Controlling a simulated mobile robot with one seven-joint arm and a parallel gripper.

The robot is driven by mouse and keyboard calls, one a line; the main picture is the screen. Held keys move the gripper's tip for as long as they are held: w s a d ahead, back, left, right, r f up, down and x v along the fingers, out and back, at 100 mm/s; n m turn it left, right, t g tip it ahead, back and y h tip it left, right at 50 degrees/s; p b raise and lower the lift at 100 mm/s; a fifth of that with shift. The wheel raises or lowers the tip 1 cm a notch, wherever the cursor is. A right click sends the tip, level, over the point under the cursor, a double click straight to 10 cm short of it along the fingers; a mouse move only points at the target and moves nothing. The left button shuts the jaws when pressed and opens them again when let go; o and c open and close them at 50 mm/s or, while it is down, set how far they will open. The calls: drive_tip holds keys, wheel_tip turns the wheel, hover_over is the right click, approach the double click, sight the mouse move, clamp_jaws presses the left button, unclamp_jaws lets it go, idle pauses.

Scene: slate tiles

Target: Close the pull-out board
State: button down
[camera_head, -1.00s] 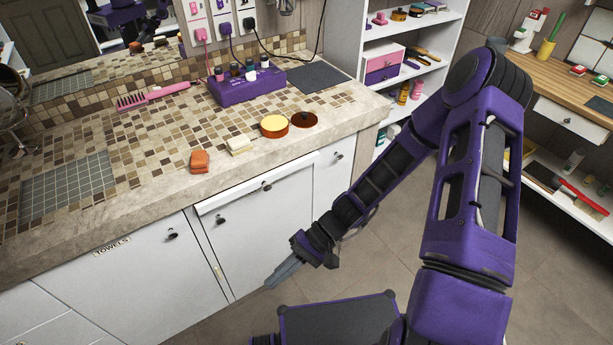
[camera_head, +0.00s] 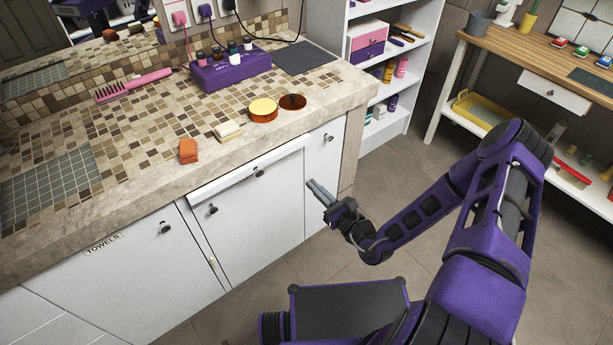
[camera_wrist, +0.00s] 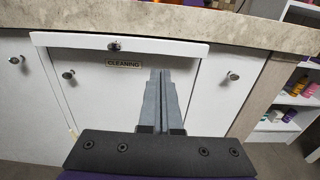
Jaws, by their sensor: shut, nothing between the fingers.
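The pull-out board (camera_head: 247,172) is a long white panel with a dark round knob, just under the stone counter edge. In the wrist view, the board (camera_wrist: 170,46) spans the upper middle and seems to stand out from the cabinet front. How far it sticks out is hard to tell. My gripper (camera_head: 318,190) is shut and empty, right of the board and apart from it in the head view. In the wrist view, my gripper's fingertips (camera_wrist: 160,74) point at the cabinet door below the board, right of its knob.
The white door marked CLEANING (camera_wrist: 150,95) is under the board. Floor (camera_head: 400,190) is open to the right; white shelves (camera_head: 398,120) stand behind.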

sight(282, 153)
drive_tip(key=x, duration=1.2)
drive_tip(key=shift+w+a, duration=0.25)
drive_tip(key=b+x, duration=0.1)
drive_tip(key=x, duration=0.3)
drive_tip(key=shift+a, duration=0.1)
drive_tip(key=shift+w+r, duration=0.25)
drive_tip(key=shift+r, duration=0.1)
